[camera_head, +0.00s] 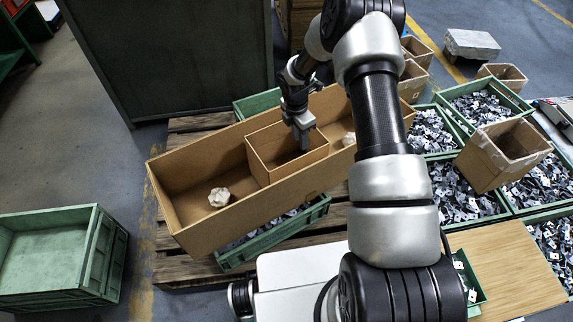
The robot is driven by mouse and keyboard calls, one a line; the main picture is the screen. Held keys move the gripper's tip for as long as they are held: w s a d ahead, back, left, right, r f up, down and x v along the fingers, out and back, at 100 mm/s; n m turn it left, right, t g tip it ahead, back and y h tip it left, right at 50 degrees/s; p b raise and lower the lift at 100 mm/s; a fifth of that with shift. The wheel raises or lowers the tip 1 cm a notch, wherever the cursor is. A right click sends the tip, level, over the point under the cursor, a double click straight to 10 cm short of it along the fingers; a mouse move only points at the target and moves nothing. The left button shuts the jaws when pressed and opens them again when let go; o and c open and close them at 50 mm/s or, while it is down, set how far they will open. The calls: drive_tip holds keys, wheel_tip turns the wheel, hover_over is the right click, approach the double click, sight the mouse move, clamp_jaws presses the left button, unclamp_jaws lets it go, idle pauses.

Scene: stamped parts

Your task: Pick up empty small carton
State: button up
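A small open-topped brown carton (268,174) sits inside a long brown carton (190,228), near its middle. What I can see of the small carton's inside looks empty, but my gripper hides part of it. My gripper (303,142) points down at the small carton, with its fingertips at or just inside the opening near the far right wall. I cannot tell whether the fingers touch the wall or how far apart they are. Another open brown carton (490,165) stands tilted on the green bins at the right.
A crumpled pale lump (219,197) lies in the long carton left of the small one; another (348,138) lies right of it. Green bins of stamped parts (431,133) fill the right. A green crate (45,250) stands at left. My arm crosses the middle right.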

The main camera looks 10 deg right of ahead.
drive_tip(key=b, duration=0.3)
approach(301, 167)
drive_tip(key=f, duration=0.2)
drive_tip(key=d+f, duration=0.1)
drive_tip(key=f, duration=0.2)
drive_tip(key=shift+w+f, duration=0.1)
drive_tip(key=shift+w, duration=0.1)
drive_tip(key=shift+w+d+f+b, duration=0.15)
drive_tip(key=shift+f+b, duration=0.25)
drive_tip(key=shift+f, duration=0.95)
drive_tip(key=shift+w+a+f+b, duration=0.1)
drive_tip(key=shift+f+b, duration=0.25)
drive_tip(key=shift+f, duration=0.95)
clamp_jaws()
drive_tip(key=shift+r, duration=0.1)
